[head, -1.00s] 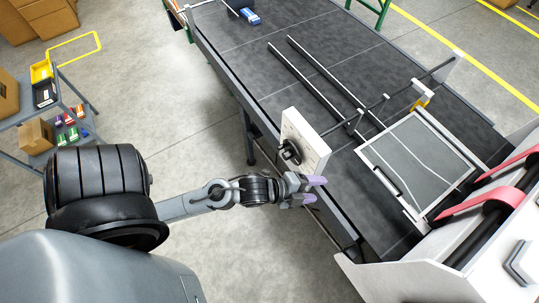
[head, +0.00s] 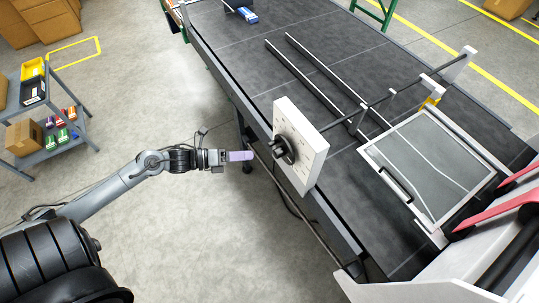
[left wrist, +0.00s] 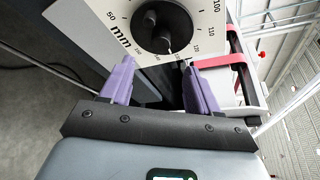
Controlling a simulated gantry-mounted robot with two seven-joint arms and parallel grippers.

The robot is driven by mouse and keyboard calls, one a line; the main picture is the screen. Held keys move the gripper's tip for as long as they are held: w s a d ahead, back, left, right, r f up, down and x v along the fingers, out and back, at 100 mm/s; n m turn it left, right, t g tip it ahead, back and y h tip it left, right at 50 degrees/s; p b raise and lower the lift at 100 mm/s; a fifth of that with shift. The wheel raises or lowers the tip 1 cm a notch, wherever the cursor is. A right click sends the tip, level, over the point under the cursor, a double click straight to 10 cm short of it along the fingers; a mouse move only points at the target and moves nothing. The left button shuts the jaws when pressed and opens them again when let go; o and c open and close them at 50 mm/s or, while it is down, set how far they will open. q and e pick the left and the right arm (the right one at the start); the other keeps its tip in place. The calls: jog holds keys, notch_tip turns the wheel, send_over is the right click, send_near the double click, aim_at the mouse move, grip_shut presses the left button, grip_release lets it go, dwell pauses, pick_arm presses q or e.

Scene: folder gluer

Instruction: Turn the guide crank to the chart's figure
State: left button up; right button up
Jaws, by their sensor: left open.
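The guide crank is a black knob with a handle (head: 284,149) on a white dial plate (head: 312,150) at the conveyor's near side. In the left wrist view the crank (left wrist: 163,27) sits at the top, on a plate (left wrist: 90,17) marked "mm" with figures such as 50, 100 and 110. Its pointer setting is too small to read surely. My left gripper (head: 241,156), with purple fingers, is open and empty, left of the crank and apart from it. In the left wrist view its fingertips (left wrist: 157,70) are below the crank. My right gripper and a readable chart are not in view.
Two dark guide rails (head: 315,80) lie along the conveyor belt (head: 235,50), joined to a cross rod. A framed panel (head: 430,165) and a white machine housing (head: 420,290) with red belts stand at right. A cart (head: 45,150) with boxes is at left. Floor around my arm is clear.

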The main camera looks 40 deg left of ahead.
aim_at(274, 154)
pick_arm(q)
jog(key=p+x, duration=0.1)
jog(key=x, duration=0.8)
jog(key=shift+w+d, duration=0.2)
jog(key=shift+w, duration=0.05)
jog(key=c, duration=1)
jog(key=shift+c, duration=0.2)
jog(key=shift+f, duration=0.1)
